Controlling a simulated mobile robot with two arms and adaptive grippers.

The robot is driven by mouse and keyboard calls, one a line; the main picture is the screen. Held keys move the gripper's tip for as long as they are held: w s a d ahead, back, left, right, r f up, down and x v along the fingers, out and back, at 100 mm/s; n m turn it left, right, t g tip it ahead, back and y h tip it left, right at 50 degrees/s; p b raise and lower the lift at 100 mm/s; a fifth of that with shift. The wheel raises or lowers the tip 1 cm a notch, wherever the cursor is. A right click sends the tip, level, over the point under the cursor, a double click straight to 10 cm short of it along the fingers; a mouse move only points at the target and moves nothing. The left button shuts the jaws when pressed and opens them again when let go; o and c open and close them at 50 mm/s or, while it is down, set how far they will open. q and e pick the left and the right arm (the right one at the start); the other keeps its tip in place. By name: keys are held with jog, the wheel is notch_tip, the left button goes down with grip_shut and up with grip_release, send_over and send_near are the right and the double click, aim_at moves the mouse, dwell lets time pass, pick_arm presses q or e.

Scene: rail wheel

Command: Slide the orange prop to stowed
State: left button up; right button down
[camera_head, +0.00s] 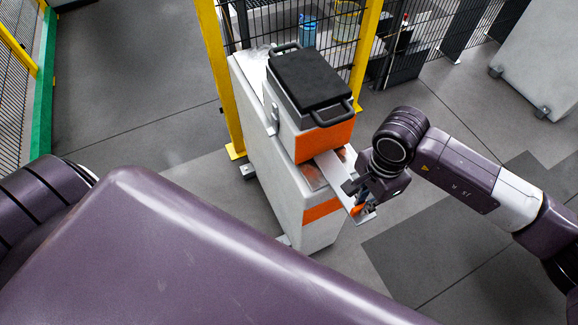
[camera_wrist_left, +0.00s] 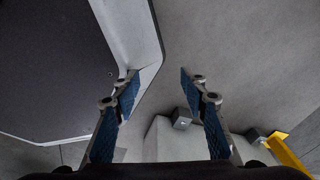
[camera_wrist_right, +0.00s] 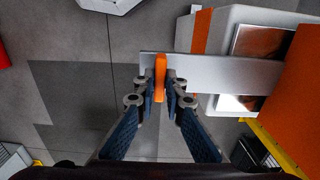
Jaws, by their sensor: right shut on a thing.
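The orange prop (camera_wrist_right: 160,77) is a slim upright piece at the end of a flat metal bar (camera_wrist_right: 215,72) in the right wrist view. My right gripper (camera_wrist_right: 166,92) is shut on it, one finger on each side. In the head view the orange prop (camera_head: 357,209) shows in small part beside my right gripper (camera_head: 362,202). The bar (camera_head: 333,172) runs from the orange-banded box down to the gripper, over the white pedestal. In the left wrist view my left gripper (camera_wrist_left: 163,95) is open with nothing between its fingers.
A box with a black lid and handles (camera_head: 308,80) stands on the white pedestal (camera_head: 257,140). Yellow posts (camera_head: 215,60) and black mesh fencing (camera_head: 430,25) stand behind it. A light grey block (camera_head: 545,65) is at the far right.

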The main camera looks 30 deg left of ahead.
jog(key=shift+w+a+b, duration=0.3)
jog(key=shift+w+a, duration=0.05)
jog(key=shift+a, duration=0.1)
jog(key=shift+w+a+b, duration=0.3)
jog(key=shift+a+b, duration=0.1)
jog(key=shift+w+a+b, duration=0.3)
jog(key=shift+a+b, duration=0.1)
jog(key=shift+b, duration=0.05)
jog(key=shift+w+a, duration=0.1)
jog(key=shift+a, duration=0.1)
pick_arm(q)
notch_tip(320, 180, down, 3)
jog(key=shift+w+d+r, duration=0.1)
jog(key=shift+d, duration=0.05)
